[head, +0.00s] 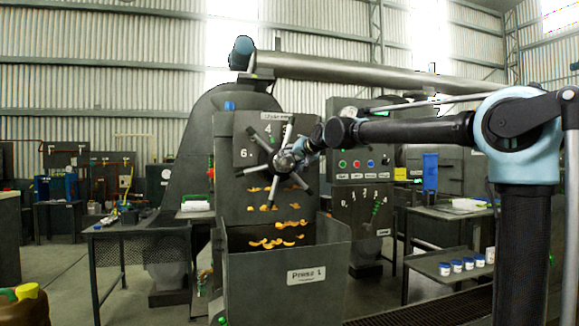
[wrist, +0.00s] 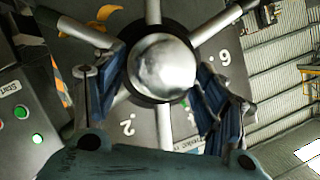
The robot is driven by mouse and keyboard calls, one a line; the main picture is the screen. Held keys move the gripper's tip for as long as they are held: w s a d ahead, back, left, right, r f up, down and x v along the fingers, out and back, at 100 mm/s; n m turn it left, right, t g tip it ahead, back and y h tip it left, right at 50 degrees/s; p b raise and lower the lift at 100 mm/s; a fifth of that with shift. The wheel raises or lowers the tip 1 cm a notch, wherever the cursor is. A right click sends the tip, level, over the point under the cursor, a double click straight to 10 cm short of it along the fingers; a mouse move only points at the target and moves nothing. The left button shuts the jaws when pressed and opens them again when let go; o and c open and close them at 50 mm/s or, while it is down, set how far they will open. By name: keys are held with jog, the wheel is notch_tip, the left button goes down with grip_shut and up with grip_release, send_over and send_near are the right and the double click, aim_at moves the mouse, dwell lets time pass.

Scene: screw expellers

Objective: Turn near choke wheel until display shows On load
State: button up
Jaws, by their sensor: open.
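The near choke wheel (head: 284,161) is a dark spoked wheel with a shiny round hub, on the front of the press labelled Press 1 (head: 306,275). Its hub (wrist: 162,66) and spokes fill the middle of the wrist view. My gripper (head: 298,152) is at the wheel, and its two blue fingers (wrist: 160,72) are open on either side of the hub; I cannot tell whether they touch the spokes. A small display plate (head: 280,115) sits above the wheel; its text is partly legible and seems to begin "Under". Dial numbers 4 and 6 show beside the wheel.
A control panel (head: 357,165) with coloured buttons stands right of the wheel. Orange flakes (head: 277,242) lie in the press trough below. A side table (head: 445,262) with several white jars is at right, and a dark bench (head: 135,230) is at left.

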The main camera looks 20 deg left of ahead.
jog(key=v, duration=0.9)
jog(key=shift+d, duration=0.2)
jog(key=s+d+f+g+h, duration=0.1)
jog(key=s+d+f+h, duration=0.2)
jog(key=d+f, duration=1.05)
jog(key=s+d+f+g+h, duration=0.1)
jog(key=s+d+f+h, duration=0.25)
jog(key=d+f, duration=1)
jog(key=s+d+f+m+g+h, duration=0.2)
jog(key=s+d+f+g+h, duration=0.2)
jog(key=s+d+f, duration=1.9)
notch_tip(320, 180, down, 3)
jog(key=shift+s+d+r+m+g, duration=0.2)
jog(key=shift+s+m+g, duration=0.2)
jog(key=shift+s+g, duration=0.15)
jog(key=shift+w, duration=0.1)
jog(key=shift+w+f, duration=0.2)
jog(key=shift+w, duration=0.15)
